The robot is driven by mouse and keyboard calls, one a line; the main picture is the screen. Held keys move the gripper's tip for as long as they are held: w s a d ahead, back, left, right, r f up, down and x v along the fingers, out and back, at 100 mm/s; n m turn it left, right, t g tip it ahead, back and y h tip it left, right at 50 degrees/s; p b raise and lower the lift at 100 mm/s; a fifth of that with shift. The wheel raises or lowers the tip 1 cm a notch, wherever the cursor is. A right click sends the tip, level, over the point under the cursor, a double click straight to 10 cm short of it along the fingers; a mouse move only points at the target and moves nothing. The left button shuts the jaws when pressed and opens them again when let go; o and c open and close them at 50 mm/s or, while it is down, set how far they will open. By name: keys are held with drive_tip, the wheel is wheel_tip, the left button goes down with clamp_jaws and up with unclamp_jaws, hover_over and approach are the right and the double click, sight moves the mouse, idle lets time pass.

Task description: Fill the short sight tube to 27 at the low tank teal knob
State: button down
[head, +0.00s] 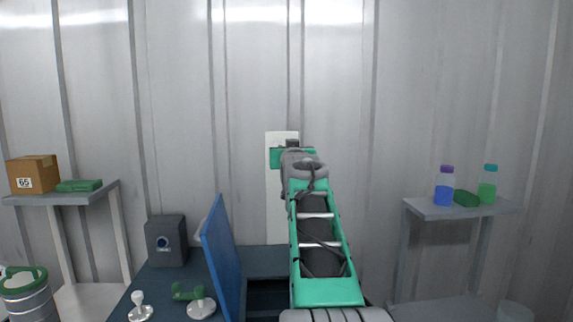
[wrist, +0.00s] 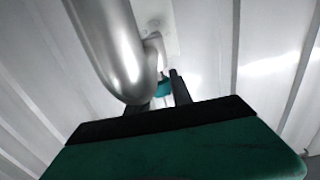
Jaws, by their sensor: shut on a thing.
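The teal knob (wrist: 163,87) shows between the two dark fingers of my gripper (wrist: 163,90) in the wrist view. The fingers are shut on it. A large curved silver metal piece (wrist: 112,50) covers the left of that view, close to the fingers. In the head view my gripper (head: 292,144) reaches to a narrow white upright panel (head: 273,205) at the back wall. My arm hides much of this panel and the knob there. I cannot make out the short sight tube, its scale or any liquid level in either view.
A blue upright board (head: 222,255) stands left of my arm on a dark bench (head: 190,277). Shelves stand left (head: 108,190) and right (head: 425,209); the right one holds two bottles.

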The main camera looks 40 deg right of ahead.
drive_tip(key=m+g+h, duration=0.1)
drive_tip(key=m+g+h+p, duration=0.1)
drive_tip(key=m+g+h, duration=0.1)
drive_tip(key=g+h, duration=0.1)
drive_tip(key=shift+w+a+r+p, duration=0.2)
drive_tip(key=shift+a+r+p, duration=0.05)
drive_tip(key=shift+r+p, duration=0.05)
drive_tip(key=m+g+h+p, duration=0.1)
drive_tip(key=m+g+p, duration=0.1)
drive_tip(key=shift+r+g+h, duration=0.1)
drive_tip(key=shift+g+h, duration=0.2)
drive_tip(key=shift+h, duration=0.1)
drive_tip(key=shift+s+d+m+g+h+p, duration=0.1)
drive_tip(key=shift+m+g+h+p, duration=0.3)
drive_tip(key=shift+m+g+p, duration=0.4)
drive_tip(key=shift+s, duration=0.1)
drive_tip(key=c, duration=1.5)
unclamp_jaws()
drive_tip(key=shift+c, duration=0.2)
drive_tip(key=o, duration=0.4)
drive_tip(key=shift+d+f, duration=0.1)
drive_tip(key=shift+f, duration=0.15)
